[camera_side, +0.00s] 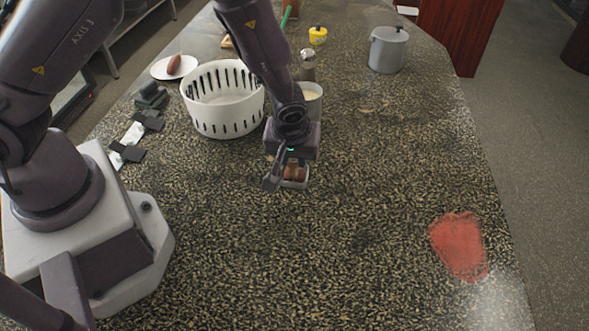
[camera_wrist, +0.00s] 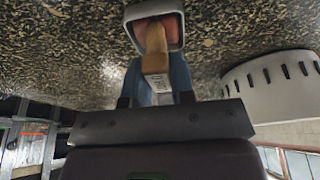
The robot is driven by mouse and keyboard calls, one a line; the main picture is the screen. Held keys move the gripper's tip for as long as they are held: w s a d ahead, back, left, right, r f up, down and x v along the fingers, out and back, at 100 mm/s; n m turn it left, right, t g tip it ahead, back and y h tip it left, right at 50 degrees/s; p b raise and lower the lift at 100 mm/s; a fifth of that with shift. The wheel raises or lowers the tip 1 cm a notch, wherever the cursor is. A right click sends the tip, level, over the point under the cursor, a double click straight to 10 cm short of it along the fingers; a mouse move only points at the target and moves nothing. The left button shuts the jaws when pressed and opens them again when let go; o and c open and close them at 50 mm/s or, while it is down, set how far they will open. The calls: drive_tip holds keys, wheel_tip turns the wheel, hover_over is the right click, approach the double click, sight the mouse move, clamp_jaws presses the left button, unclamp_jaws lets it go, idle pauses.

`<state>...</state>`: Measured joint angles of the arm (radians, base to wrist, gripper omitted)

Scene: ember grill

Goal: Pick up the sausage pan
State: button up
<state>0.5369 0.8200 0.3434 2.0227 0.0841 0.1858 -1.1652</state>
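The sausage pan is a small square light grey pan (camera_side: 304,183) with brown-red sausage in it, low over or on the speckled counter near the middle of the side view. In the wrist view the pan (camera_wrist: 181,30) is at the top, and its tan handle (camera_wrist: 155,63) points toward my gripper. My gripper (camera_wrist: 157,75) has its blue-grey fingers on both sides of the handle, close to it. I cannot tell whether they press on it. In the side view my gripper (camera_side: 277,180) is beside the pan and partly hides it.
A white slotted basket (camera_side: 222,116) stands behind and left of the pan, with a light cup (camera_side: 314,106) and a shaker (camera_side: 307,66) behind. A grey pot (camera_side: 388,50) is at the back right. A plate with one sausage (camera_side: 174,67) is far left. The counter's front is clear except a red patch (camera_side: 458,246).

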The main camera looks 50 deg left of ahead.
clamp_jaws()
drive_tip(key=shift+r, duration=0.1)
